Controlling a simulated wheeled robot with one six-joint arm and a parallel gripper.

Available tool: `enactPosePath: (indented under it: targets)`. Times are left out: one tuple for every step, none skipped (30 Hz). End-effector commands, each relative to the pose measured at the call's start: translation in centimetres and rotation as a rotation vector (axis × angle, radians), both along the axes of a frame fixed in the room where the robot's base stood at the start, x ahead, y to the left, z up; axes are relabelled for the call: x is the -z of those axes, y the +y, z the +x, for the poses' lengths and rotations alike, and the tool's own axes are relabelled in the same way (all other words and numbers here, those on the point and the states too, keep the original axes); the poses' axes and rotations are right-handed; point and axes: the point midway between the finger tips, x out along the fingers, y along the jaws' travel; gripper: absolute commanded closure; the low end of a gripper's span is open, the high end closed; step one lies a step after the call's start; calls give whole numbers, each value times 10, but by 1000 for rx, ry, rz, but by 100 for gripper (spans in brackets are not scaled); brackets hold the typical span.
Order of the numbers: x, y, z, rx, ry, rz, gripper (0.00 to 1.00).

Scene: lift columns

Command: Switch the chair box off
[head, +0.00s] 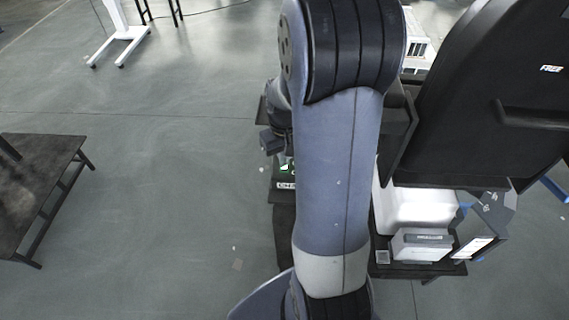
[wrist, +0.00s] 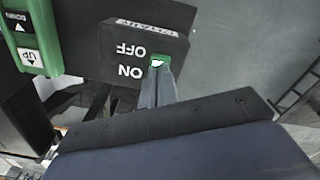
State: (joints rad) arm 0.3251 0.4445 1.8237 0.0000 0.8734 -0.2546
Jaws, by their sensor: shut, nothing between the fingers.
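A dark box (wrist: 112,45) with white OFF and ON lettering, upside down in the wrist view, fills the upper middle; I take it for the chair box. Its small label (wrist: 148,27) is hard to read. A green switch (wrist: 157,60) with a white mark sits beside the lettering. My gripper (wrist: 158,76) is shut and empty, its fingertips right at the switch's lower edge. I cannot tell whether they touch it. The fingertips cover part of the switch, so its position is unclear. In the head view my arm hides most of this area.
A green handset (wrist: 32,35) with UP and DOWN buttons is left of the box. In the head view, a large black panel (head: 490,100) and white equipment (head: 425,210) stand right of my arm.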

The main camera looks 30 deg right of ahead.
Motion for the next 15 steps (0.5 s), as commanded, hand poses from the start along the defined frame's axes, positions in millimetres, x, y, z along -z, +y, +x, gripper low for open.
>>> enactPosePath:
  targets:
    - [0, 0, 0, 0, 0, 0, 100]
    - [0, 0, 0, 0, 0, 0, 100]
    - [1, 0, 0, 0, 0, 0, 100]
    - [1, 0, 0, 0, 0, 0, 100]
    - [2, 0, 0, 0, 0, 0, 100]
    - [2, 0, 0, 0, 0, 0, 100]
    - [3, 0, 0, 0, 0, 0, 100]
    - [3, 0, 0, 0, 0, 0, 100]
    - [4, 0, 0, 0, 0, 0, 100]
    - [4, 0, 0, 0, 0, 0, 100]
    - [5, 0, 0, 0, 0, 0, 100]
    - [6, 0, 0, 0, 0, 0, 100]
    - [6, 0, 0, 0, 0, 0, 100]
    - [6, 0, 0, 0, 0, 0, 100]
    - [7, 0, 0, 0, 0, 0, 100]
